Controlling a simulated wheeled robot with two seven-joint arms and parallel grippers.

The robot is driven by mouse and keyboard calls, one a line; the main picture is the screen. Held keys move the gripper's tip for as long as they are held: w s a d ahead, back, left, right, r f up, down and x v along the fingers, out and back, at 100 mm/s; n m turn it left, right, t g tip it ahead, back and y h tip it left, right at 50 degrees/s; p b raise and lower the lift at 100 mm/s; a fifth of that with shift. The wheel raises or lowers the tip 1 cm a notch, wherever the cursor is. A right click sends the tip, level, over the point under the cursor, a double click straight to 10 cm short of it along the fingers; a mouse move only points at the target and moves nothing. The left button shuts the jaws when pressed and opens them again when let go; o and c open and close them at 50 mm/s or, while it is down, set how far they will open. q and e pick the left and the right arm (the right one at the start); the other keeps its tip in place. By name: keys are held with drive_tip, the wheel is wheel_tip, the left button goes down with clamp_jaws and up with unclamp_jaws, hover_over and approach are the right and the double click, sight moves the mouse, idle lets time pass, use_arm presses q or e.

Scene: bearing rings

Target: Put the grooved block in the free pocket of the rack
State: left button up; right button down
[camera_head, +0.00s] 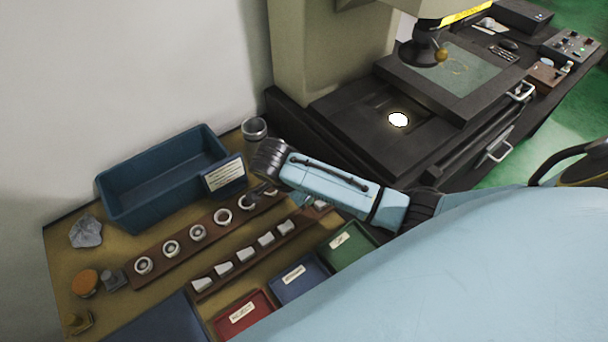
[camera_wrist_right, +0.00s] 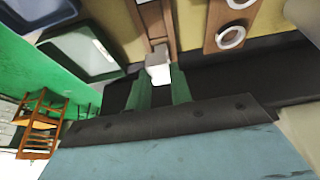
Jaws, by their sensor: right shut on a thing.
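My right gripper (camera_wrist_right: 160,88) is shut on the grooved block (camera_wrist_right: 158,72), a small pale grey piece between its fingertips. In the right wrist view the block shows in front of the near end of the brown rack (camera_wrist_right: 167,22); I cannot tell whether they touch. In the head view the rack (camera_head: 236,268) carries a row of similar pale blocks (camera_head: 245,254). Its right end passes under my right arm, where a pale piece shows. My arm hides most of the jaws and that end there. My left gripper is not in view.
A brown strip of metal rings (camera_head: 160,262) lies behind the rack. Red (camera_head: 261,315), blue (camera_head: 299,283) and green (camera_head: 347,246) trays lie in front. A blue bin (camera_head: 158,200), a sign and a metal cup (camera_head: 254,128) stand behind. A large machine stands right.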

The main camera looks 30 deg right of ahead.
sight(307, 217)
wheel_tip(307, 217, down, 8)
drive_tip(key=shift+r+b, duration=0.15)
drive_tip(key=shift+b, duration=0.65)
drive_tip(key=shift+f, duration=0.35)
drive_tip(key=shift+s+f, duration=0.1)
drive_tip(key=shift+f, duration=0.15)
drive_tip(key=c, duration=1.3)
unclamp_jaws()
drive_tip(key=shift+s+f, duration=0.15)
drive_tip(key=shift+s, duration=0.05)
drive_tip(key=shift+o, duration=0.2)
drive_tip(key=p+v, duration=0.2)
drive_tip(key=v, duration=1.1)
drive_tip(key=shift+w+d+r, duration=0.3)
drive_tip(key=shift+w, duration=0.05)
